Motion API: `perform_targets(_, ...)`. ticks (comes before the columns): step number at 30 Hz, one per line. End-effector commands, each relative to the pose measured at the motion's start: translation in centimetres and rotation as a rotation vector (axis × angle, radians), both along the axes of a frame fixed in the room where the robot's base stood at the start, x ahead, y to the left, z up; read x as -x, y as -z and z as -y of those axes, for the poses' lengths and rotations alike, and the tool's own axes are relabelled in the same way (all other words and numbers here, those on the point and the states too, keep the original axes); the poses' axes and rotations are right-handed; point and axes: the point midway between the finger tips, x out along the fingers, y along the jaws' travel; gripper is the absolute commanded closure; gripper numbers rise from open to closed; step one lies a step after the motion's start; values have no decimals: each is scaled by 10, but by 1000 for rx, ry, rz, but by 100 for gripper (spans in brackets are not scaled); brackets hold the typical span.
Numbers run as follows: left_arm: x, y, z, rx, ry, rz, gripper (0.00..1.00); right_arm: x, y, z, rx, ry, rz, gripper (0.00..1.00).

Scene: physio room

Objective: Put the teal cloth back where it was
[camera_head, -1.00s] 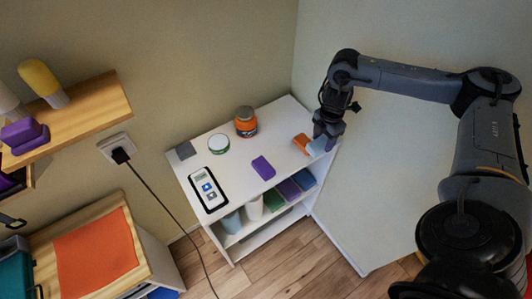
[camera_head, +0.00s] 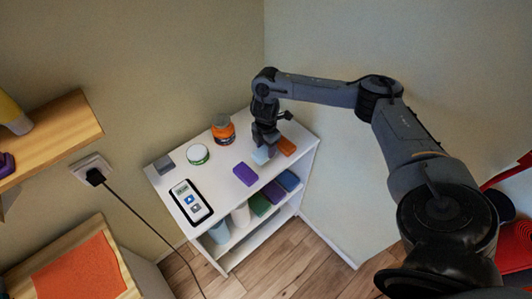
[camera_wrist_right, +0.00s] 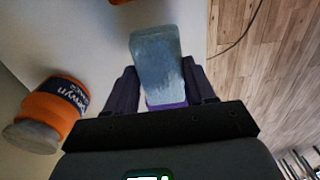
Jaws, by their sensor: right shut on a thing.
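My right gripper (camera_head: 266,142) is over the top of the white shelf unit, pointing down. It is shut on a pale grey-blue block-like thing (camera_head: 262,156), perhaps the teal cloth; its colour reads more blue than teal. In the right wrist view this thing (camera_wrist_right: 156,62) sticks out between the fingers (camera_wrist_right: 158,92). It is between a purple block (camera_head: 244,174) on its left and an orange block (camera_head: 286,146) on its right. I cannot tell whether it touches the top. My left gripper is not in view.
The white shelf unit (camera_head: 225,190) also bears an orange jar (camera_head: 223,130), a white-and-green tin (camera_head: 198,154), a grey block (camera_head: 164,164) and a handheld device (camera_head: 190,202). Its lower shelf holds green, purple and blue items and a white cup (camera_head: 241,215). A wall stands close behind.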

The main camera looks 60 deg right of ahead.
Motion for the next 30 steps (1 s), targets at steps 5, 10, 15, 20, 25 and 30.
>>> perform_targets(5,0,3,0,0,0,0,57,2,22,0,1,-1,-4,74)
perform_targets(10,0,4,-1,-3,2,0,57,1,37,0,0,-1,-1,74)
perform_targets(15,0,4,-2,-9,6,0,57,1,37,0,0,-1,0,74)
perform_targets(20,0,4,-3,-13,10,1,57,1,38,0,0,-1,-1,74)
perform_targets(25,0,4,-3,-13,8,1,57,1,39,0,0,-1,0,29)
perform_targets(30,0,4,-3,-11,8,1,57,1,39,0,0,-1,0,20)
